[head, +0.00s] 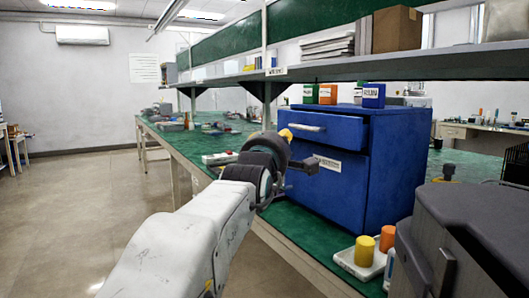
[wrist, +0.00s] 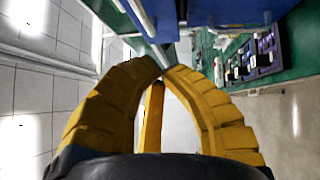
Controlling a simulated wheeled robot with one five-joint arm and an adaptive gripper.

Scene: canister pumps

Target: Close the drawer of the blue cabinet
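The blue cabinet (head: 395,170) stands on the green bench in the head view. Its top drawer (head: 340,133) juts out a little past the front below it, with a pale handle (head: 307,127) across it. My gripper (head: 286,134) is at the left end of this drawer front; only a bit of yellow finger shows past the dark wrist. In the wrist view, the yellow fingertips (wrist: 164,66) meet with nothing seen between them. Blue drawer surfaces (wrist: 160,20) lie just beyond the tips. I cannot tell whether they touch.
Small boxes and bottles (head: 372,95) stand on the cabinet top. A white tray (head: 349,262) with yellow and orange canisters sits on the bench in front. A shelf (head: 400,65) runs above the cabinet. The floor (head: 80,220) to the left is clear.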

